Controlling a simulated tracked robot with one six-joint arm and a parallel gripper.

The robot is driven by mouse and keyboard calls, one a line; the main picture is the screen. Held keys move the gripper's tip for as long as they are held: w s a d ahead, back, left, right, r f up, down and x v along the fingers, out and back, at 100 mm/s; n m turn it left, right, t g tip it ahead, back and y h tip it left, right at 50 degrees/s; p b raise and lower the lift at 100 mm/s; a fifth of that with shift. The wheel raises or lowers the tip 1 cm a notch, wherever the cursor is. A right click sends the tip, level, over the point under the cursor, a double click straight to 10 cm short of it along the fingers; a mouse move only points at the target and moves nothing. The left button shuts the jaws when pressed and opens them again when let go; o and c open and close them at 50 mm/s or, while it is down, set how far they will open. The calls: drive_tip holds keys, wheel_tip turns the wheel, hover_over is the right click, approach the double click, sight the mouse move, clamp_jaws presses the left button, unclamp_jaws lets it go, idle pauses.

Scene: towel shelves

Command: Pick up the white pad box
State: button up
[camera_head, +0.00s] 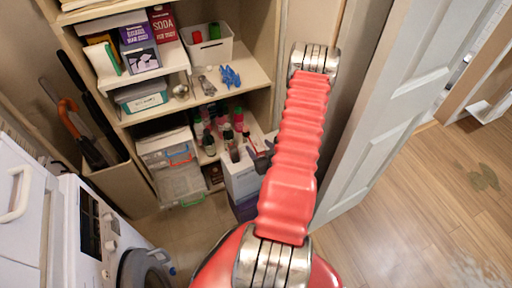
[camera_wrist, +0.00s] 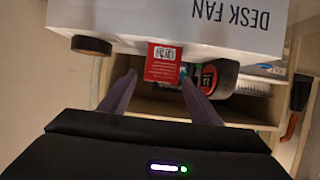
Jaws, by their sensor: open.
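No box can be read for certain as the white pad box. A white box with a teal label (camera_head: 146,102) lies in the middle shelf's left part in the head view and may be it. My gripper (camera_head: 261,154) is low at the right side of the shelves, apart from that box and partly hidden by my red arm. In the wrist view my gripper (camera_wrist: 158,88) has its two dark fingers spread, with nothing held. A red box with a printed label (camera_wrist: 162,62) shows beyond and between the fingers.
A white box (camera_head: 240,177) stands on the floor below my gripper. Bottles (camera_head: 226,133) fill the lower shelf. A door (camera_head: 385,105) bounds the right; a washing machine (camera_head: 95,245) stands left.

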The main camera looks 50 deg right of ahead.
sight(257, 144)
drive_tip(key=shift+x, duration=1.8)
drive_tip(key=shift+c, duration=0.6)
drive_tip(key=c, duration=1)
drive_tip(key=shift+r, duration=0.2)
drive_tip(key=shift+r, duration=4.85)
